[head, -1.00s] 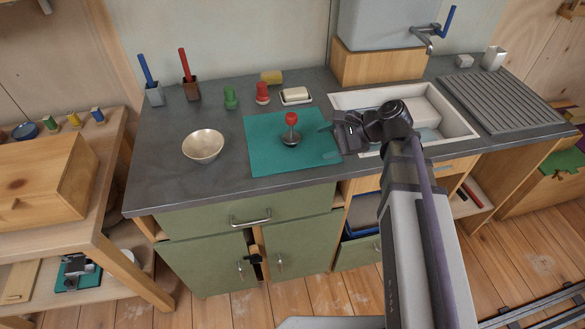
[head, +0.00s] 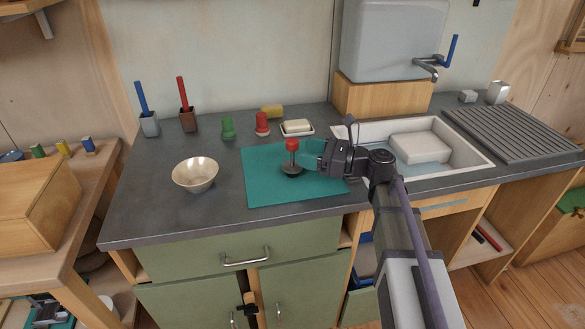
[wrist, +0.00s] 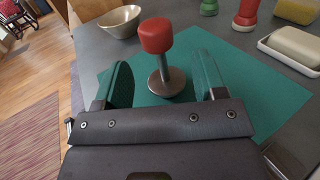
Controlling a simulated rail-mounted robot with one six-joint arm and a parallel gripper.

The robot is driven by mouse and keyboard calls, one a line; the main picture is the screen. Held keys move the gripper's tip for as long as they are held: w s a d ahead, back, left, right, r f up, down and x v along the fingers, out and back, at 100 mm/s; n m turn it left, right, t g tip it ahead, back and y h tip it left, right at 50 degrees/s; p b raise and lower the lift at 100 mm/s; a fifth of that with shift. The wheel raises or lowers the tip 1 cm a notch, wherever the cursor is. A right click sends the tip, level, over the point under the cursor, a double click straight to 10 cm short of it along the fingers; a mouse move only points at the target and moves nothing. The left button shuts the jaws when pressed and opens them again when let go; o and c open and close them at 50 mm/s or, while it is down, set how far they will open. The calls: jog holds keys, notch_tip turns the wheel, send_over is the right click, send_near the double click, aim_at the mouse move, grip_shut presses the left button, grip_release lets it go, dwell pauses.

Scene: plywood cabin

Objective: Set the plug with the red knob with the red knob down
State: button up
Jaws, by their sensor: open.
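The plug with the red knob (head: 292,160) stands upright on the teal mat (head: 265,190), red knob up and dark metal disc down on the mat. In the wrist view the plug (wrist: 160,58) shows its red knob, thin grey stem and round base. My gripper (head: 309,160) is low over the mat, just right of the plug, pointing at it. In the wrist view my gripper (wrist: 162,72) is open, with one teal finger on each side of the plug's stem. The jaws hold nothing. I cannot tell how deep the stem sits between the fingertips.
A cream bowl (head: 195,174) stands left of the mat. Behind it are a green-topped piece (head: 228,128), a red-topped piece (head: 262,125), a yellow sponge (head: 272,111) and a soap dish (head: 297,129). The sink (head: 469,165) is to the right. The counter's front left is clear.

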aim_at(292, 151)
jog(key=x, duration=0.5)
jog(key=shift+f, duration=0.2)
jog(key=shift+s+d, duration=0.1)
jog(key=shift+d, duration=0.05)
grip_shut()
